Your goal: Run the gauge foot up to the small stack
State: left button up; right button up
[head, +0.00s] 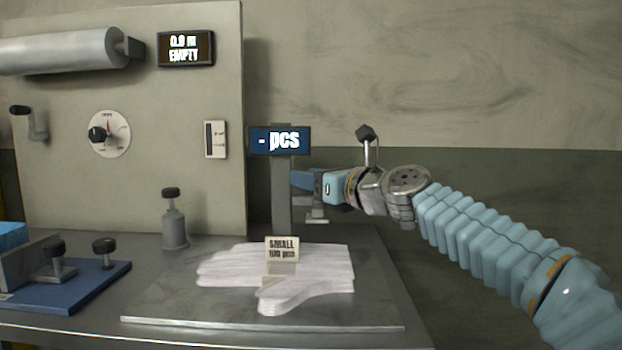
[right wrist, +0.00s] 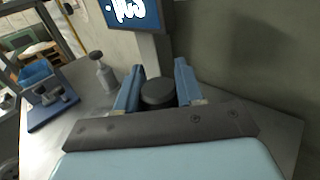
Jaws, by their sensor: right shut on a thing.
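The small stack (head: 225,268) is a flat pile of white gloves on a thin plate, with a card reading "SMALL 100 pcs" (head: 282,250). Behind it stands the gauge post (head: 281,195) with a blue display reading "- pcs" (head: 280,140). My right gripper (head: 304,181) is beside the post and shut on a dark round knob (right wrist: 158,92), seen between its fingers in the right wrist view (right wrist: 159,72). A small metal foot (head: 317,219) shows below the gripper, apparently above stack level; its exact gap to the gloves is unclear. My left gripper is out of view.
A grey bottle-like weight with a dark knob (head: 174,222) stands left of the stack. A blue fixture with black knobs (head: 90,282) lies at the far left. A panel (head: 180,100) with a film roll, dial and "0.0 m EMPTY" display rises behind. The plate's front (head: 200,312) is bare.

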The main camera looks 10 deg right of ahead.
aim_at(311, 199)
grip_shut()
notch_tip(311, 199, down, 4)
jog(key=b, duration=0.3)
jog(key=shift+f, duration=0.2)
jog(key=shift+r, duration=0.1)
jog(key=o, duration=1)
grip_release()
jog(key=shift+s, duration=0.1)
jog(key=v, duration=1.3)
jog(key=shift+s+d, duration=0.2)
jog(key=shift+s, duration=0.05)
jog(key=shift+c, duration=0.3)
